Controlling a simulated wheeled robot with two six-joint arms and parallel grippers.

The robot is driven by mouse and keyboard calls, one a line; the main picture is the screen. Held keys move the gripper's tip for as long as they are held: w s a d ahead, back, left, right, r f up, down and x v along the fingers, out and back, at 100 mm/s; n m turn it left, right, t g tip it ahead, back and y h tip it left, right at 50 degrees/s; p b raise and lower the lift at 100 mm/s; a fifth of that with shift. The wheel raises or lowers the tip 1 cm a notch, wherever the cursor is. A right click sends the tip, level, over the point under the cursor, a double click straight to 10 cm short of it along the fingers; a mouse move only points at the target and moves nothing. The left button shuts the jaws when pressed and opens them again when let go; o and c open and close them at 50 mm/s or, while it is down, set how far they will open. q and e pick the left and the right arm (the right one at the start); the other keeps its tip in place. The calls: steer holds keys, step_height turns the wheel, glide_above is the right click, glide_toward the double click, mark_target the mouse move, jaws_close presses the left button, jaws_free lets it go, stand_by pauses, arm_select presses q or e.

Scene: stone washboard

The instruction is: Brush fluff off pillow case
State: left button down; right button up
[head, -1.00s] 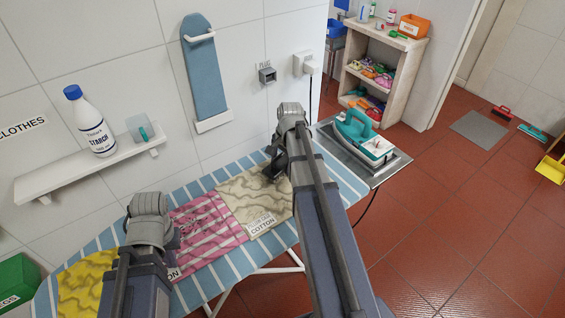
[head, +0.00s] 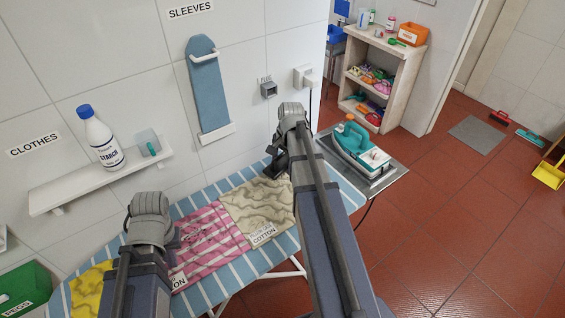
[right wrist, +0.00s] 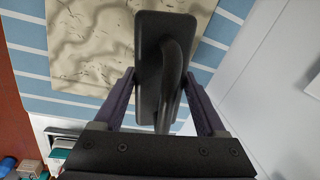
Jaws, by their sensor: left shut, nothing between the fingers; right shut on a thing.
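My right gripper (head: 276,158) is shut on the handle of a black brush-like tool (right wrist: 155,65), held over or near the cream cloth's far right edge. The tool's underside is hidden, so contact is unclear. My left gripper (head: 150,225) is shut and empty over the board's left part; its fingertips are mostly hidden by my wrist.
An iron (head: 358,145) stands on a metal rest at the board's right end. A yellow cloth (head: 90,290) lies at the left end. A wall shelf (head: 70,190) holds a starch bottle (head: 102,145). A green box (head: 25,290) is at lower left.

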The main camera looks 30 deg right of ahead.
mark_target(283, 154)
steer(key=shift+r+p, duration=1.55)
steer(key=shift+r, duration=0.05)
steer(key=shift+f, duration=0.1)
steer(key=shift+a, duration=0.1)
